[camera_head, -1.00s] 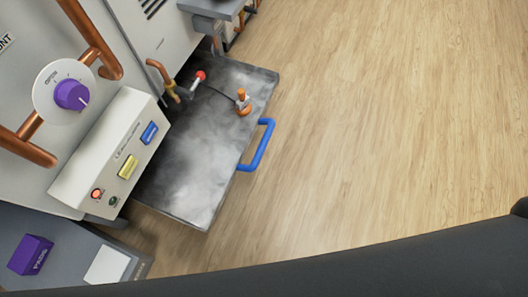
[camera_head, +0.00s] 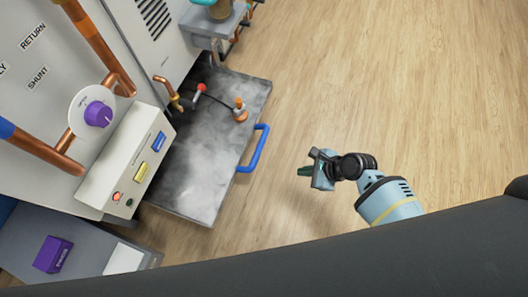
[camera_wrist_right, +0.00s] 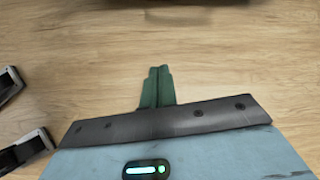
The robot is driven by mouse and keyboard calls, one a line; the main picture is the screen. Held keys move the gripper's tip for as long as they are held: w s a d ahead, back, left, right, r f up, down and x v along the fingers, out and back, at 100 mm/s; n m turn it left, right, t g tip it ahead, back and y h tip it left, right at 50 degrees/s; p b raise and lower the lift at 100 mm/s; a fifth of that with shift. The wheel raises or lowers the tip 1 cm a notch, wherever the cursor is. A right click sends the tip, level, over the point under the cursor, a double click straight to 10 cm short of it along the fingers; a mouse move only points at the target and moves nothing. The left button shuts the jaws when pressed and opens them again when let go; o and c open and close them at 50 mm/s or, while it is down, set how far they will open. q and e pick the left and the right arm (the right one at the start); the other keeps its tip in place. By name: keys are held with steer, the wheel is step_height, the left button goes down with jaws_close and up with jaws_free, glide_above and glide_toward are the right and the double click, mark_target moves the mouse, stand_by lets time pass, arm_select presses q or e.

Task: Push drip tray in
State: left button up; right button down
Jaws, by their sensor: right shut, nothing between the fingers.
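The drip tray (camera_head: 188,185) is a grey, mottled flat tray. It sticks out from under the machine over the wooden floor in the head view. A blue handle (camera_head: 255,149) is on its outer edge. An orange fitting (camera_head: 240,110) stands on the tray near that edge. My right gripper (camera_head: 306,171) is to the right of the handle, apart from it, with its fingers pointing left toward the tray. In the right wrist view its green fingers (camera_wrist_right: 157,87) are together, with nothing between them. My left gripper is not in view.
The machine's control panel (camera_head: 128,165) with coloured buttons and a purple knob (camera_head: 98,114) stands left of the tray. A purple box (camera_head: 53,254) sits on a grey surface at lower left. Copper pipes run along the machine. The wooden floor (camera_head: 400,80) at right is clear.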

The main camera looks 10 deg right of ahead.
steer(key=w+r+m, duration=0.2)
steer(key=w+r, duration=0.1)
steer(key=w, duration=0.2)
arm_select(q)
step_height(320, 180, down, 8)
steer(key=b, duration=0.8)
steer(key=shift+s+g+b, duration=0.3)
arm_select(e)
steer(key=w+a+f, duration=0.4)
steer(key=a+f, duration=0.4)
steer(key=a, duration=0.1)
steer(key=shift+w+a+f+y, duration=0.3)
steer(key=shift+w+a+f, duration=0.05)
steer(key=shift+w+a, duration=0.05)
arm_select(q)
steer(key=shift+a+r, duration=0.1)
